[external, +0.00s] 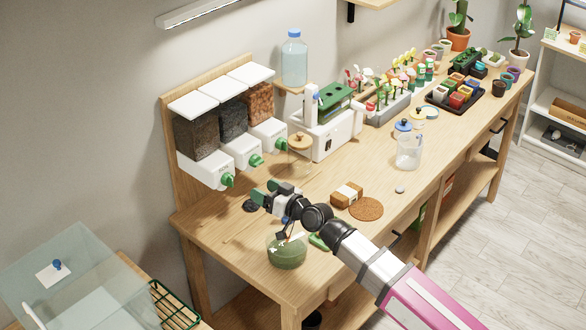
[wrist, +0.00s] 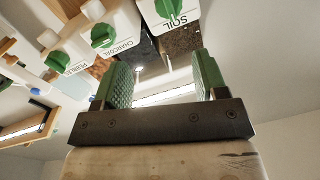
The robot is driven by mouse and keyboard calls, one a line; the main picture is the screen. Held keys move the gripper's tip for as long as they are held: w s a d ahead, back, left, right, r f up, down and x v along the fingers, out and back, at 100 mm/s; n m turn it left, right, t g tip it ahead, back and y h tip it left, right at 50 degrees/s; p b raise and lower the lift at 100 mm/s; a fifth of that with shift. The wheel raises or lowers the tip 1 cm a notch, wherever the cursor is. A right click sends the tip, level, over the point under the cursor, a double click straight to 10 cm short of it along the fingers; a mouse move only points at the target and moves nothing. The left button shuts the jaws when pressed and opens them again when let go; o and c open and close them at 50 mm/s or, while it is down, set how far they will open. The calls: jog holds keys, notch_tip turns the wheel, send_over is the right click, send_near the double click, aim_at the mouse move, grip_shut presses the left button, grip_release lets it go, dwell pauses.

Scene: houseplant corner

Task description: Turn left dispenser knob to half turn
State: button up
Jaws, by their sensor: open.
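The left dispenser (external: 200,155) hangs on the wooden back panel, with dark brown fill and a green knob (external: 227,180) on its white front. In the wrist view the green knob (wrist: 171,8) labelled SOIL is at the top edge and partly cut off. How far it is turned is not clear. My gripper (external: 266,191) is open and empty, to the right of and slightly below that knob, apart from it. In the wrist view the green finger pads of my gripper (wrist: 160,68) stand wide apart, with the knob beyond them.
The middle knob (external: 256,160) and right knob (external: 282,144) sit close by; the wrist view shows labels CHARCOAL and PEBBLES. A brown block (external: 346,195) and cork mat (external: 367,209) lie to the right.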

aim_at(233, 183)
jog(key=x, duration=0.3)
jog(key=s+f+x, duration=0.1)
jog(key=x, duration=0.3)
jog(key=a+x, duration=0.1)
jog(key=x, duration=0.2)
jog(key=shift+a+f, duration=0.15)
jog(key=shift+a, duration=0.2)
jog(key=shift+c, duration=0.3)
jog(key=c, duration=0.9)
